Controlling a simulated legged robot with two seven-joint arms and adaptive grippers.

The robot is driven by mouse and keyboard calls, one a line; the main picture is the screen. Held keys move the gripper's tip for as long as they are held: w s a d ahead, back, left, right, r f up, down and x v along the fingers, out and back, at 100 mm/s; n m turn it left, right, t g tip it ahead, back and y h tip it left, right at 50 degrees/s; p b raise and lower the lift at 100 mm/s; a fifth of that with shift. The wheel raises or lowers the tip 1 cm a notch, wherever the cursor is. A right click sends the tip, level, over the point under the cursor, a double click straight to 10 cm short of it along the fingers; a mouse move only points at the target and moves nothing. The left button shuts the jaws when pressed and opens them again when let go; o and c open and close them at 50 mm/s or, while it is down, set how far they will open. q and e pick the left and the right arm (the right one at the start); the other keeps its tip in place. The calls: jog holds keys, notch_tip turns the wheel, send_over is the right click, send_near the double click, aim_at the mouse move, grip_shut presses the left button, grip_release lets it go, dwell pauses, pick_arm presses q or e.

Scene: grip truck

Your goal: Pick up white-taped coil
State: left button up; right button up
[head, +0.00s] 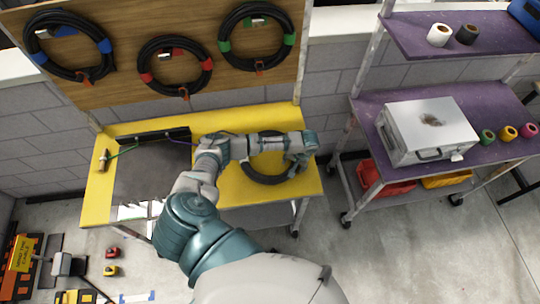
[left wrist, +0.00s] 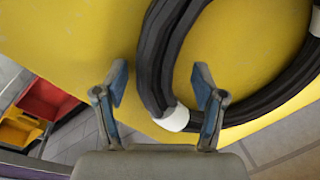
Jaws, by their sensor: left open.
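The white-taped coil is a black cable ring lying on the yellow table (head: 95,205). In the head view the coil (head: 268,176) is partly hidden under my left forearm and gripper. In the left wrist view the coil (left wrist: 152,65) shows white tape bands, one near the fingers and one at the right edge. My left gripper (head: 302,160) is over the coil's right side. In the left wrist view the open left gripper (left wrist: 162,85) has its two fingers apart, with the taped part of the coil showing between them. Contact cannot be told. My right gripper is not in view.
Coils with blue (head: 68,45), red (head: 176,62) and green (head: 257,36) tape hang on the wooden board behind the table. A purple shelf cart (head: 370,112) at right holds a silver case (head: 428,130) and tape rolls. Red and yellow bins sit below.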

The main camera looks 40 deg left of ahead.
pick_arm(q)
grip_shut()
jog(key=shift+r, duration=0.1)
jog(key=shift+w, duration=0.1)
dwell(0.3)
